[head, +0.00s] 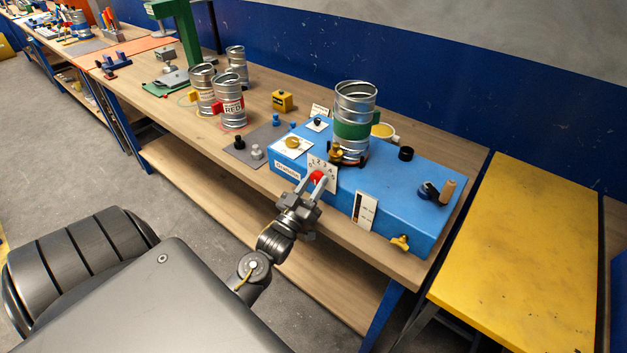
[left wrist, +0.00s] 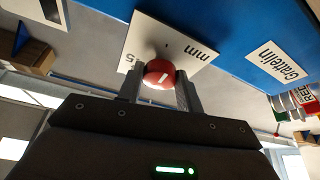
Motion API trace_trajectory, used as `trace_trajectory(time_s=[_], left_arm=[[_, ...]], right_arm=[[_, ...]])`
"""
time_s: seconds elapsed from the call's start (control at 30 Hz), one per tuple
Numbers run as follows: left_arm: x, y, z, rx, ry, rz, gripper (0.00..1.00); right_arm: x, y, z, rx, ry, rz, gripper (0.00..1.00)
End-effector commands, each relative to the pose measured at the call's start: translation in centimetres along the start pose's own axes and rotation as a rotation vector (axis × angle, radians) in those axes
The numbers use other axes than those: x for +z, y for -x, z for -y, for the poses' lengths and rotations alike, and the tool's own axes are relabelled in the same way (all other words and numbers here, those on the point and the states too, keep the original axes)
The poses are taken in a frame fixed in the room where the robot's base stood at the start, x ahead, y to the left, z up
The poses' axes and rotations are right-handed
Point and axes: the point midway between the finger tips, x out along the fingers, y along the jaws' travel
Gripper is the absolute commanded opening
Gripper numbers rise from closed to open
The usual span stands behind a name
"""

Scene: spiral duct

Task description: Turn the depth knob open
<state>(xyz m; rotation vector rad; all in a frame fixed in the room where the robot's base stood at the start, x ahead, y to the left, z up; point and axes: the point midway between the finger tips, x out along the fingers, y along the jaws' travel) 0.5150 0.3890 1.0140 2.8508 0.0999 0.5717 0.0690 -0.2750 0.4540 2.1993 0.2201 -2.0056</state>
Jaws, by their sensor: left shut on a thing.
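The depth knob is a red round knob (head: 317,176) on a white numbered dial plate (head: 328,168) on the front of the blue machine (head: 385,195). My left gripper (head: 311,184) is shut on the red knob. In the left wrist view the red knob (left wrist: 159,74) sits between the two fingers (left wrist: 158,88), with a short white mark on its face. The plate (left wrist: 172,42) behind it reads "mm", and part of it is hidden by the fingers and knob. My right gripper is in neither view.
A spiral duct piece with a green band (head: 353,122) stands on the blue machine. A crank with a wooden handle (head: 440,191) and a brass knob (head: 400,243) are at its right. More duct pieces (head: 231,105) stand behind left. A yellow table (head: 530,240) is at right.

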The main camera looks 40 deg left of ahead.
Motion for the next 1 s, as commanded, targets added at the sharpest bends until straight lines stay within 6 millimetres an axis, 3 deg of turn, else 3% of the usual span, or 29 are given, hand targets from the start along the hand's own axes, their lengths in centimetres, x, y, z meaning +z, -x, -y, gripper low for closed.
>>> trace_trajectory(time_s=[0.5, 0.53, 0.67, 1.0], left_arm=[[0.09, 0.03, -0.02, -0.007, 0.016, 0.003, 0.13], [0.09, 0.03, -0.02, -0.007, 0.016, 0.003, 0.38], [0.07, 0.03, -0.02, -0.006, 0.015, 0.002, 0.55], [0.12, 0.3, 0.01, -0.006, 0.015, 0.001, 0.57]], right_arm=[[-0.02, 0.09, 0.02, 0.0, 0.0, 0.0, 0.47], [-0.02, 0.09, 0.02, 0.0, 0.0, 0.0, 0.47], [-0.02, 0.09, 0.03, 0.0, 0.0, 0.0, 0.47], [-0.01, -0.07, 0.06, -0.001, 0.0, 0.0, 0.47]])
